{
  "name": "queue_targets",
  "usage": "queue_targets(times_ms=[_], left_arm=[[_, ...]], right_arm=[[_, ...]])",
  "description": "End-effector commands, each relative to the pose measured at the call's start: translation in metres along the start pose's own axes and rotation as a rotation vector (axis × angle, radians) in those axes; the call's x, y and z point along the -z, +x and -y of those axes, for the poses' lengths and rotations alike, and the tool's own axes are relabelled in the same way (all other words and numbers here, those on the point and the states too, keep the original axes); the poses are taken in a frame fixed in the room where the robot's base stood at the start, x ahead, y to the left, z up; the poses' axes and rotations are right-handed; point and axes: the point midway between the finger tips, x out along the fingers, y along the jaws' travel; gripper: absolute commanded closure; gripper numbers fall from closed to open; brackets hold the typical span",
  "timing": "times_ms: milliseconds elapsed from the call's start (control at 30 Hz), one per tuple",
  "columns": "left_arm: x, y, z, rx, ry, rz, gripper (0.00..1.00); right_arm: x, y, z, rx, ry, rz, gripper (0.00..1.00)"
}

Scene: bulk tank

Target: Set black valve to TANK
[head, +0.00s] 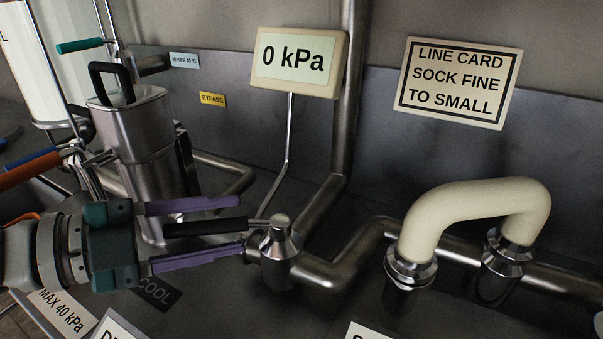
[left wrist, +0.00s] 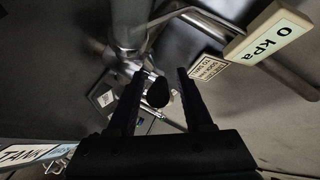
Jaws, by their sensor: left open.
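The black valve has a black lever handle (head: 205,228) pointing left from a steel valve body (head: 280,243) on the pipe in the head view. My left gripper (head: 240,225) is open, with one purple finger above the handle and one below it. In the left wrist view the dark rounded handle end (left wrist: 157,92) shows between the two fingers of the gripper (left wrist: 160,84), with gaps beside it. I cannot tell whether either finger touches it. A TANK label (left wrist: 25,154) shows at the lower left of the left wrist view. My right gripper is not in view.
A steel canister (head: 140,150) with a black handle stands behind my left gripper. Orange and blue levers (head: 30,170) are at the left. A COOL label (head: 155,292) lies below the gripper. A gauge (head: 299,62) reads 0 kPa. A cream bent pipe (head: 475,200) stands at right.

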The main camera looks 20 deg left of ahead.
Motion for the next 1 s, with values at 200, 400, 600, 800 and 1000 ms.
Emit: queue_targets(times_ms=[200, 400, 600, 800, 1000], left_arm=[[0.0, -0.0003, 0.0001, 0.0, 0.0, 0.0, 0.6], [0.0, -0.0004, 0.0002, 0.001, 0.0, 0.0, 0.83], [-0.0001, -0.0004, 0.0002, 0.0, 0.0, 0.0, 1.0], [-0.0001, -0.0004, 0.0002, 0.0, 0.0, 0.0, 1.0], [-0.0001, -0.0004, 0.0002, 0.0, 0.0, 0.0, 1.0]], right_arm=[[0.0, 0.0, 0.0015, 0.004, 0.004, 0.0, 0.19], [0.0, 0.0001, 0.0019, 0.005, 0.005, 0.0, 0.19], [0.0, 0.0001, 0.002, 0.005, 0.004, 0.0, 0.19], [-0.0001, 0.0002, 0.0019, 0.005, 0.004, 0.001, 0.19], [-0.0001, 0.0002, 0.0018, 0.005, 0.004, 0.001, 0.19]])
